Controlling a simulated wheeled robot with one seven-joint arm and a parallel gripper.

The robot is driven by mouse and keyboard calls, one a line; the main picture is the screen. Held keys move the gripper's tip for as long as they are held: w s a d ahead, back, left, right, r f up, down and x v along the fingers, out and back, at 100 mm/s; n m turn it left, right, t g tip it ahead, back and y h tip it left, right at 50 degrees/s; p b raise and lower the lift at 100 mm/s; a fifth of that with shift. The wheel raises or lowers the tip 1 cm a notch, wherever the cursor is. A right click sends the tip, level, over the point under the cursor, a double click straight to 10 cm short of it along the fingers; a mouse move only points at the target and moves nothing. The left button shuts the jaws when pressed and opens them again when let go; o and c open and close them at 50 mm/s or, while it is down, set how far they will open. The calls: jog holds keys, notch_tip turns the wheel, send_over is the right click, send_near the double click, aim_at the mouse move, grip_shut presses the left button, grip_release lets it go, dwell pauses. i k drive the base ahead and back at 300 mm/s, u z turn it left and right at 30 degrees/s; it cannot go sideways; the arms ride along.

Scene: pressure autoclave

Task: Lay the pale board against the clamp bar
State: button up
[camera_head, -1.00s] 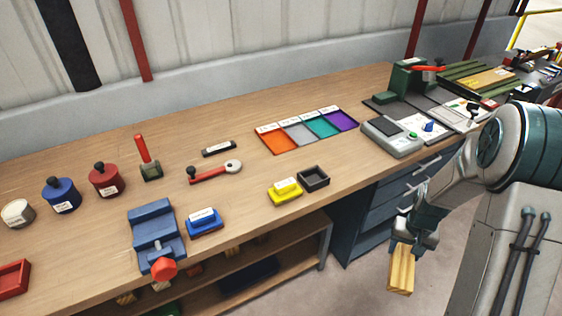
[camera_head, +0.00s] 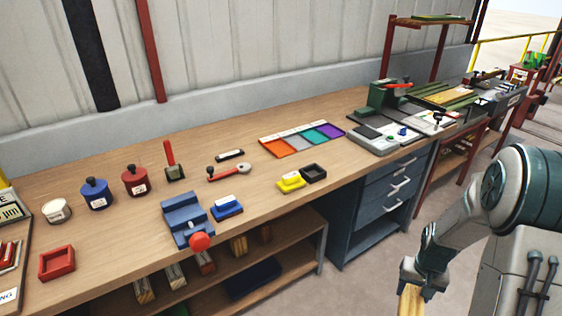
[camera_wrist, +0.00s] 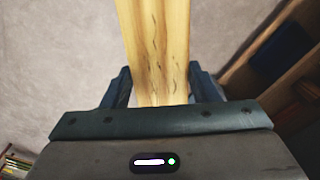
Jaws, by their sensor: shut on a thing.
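My gripper (camera_head: 422,284) is at the lower right of the head view, over the floor in front of the bench. It is shut on a pale wooden board (camera_head: 410,302), which hangs down and is cut off by the frame's bottom edge. In the wrist view the board (camera_wrist: 158,40) stretches away between the two fingers of my gripper (camera_wrist: 160,76), and its far end is out of frame. A green slotted machine bed (camera_head: 446,94) with a yellowish piece on it stands at the back right. I cannot make out for sure which part is the clamp bar.
The long wooden bench (camera_head: 120,240) carries a blue vise (camera_head: 184,222), a coloured tray (camera_head: 302,141) and several small tools. A blue drawer cabinet (camera_head: 385,195) stands under it. Grey floor (camera_head: 365,270) is open in front. A shelf with wood pieces shows in the wrist view.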

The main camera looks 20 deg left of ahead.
aim_at(235, 163)
jog(key=z, duration=0.75)
jog(key=i, duration=0.85)
jog(key=u, duration=2.55)
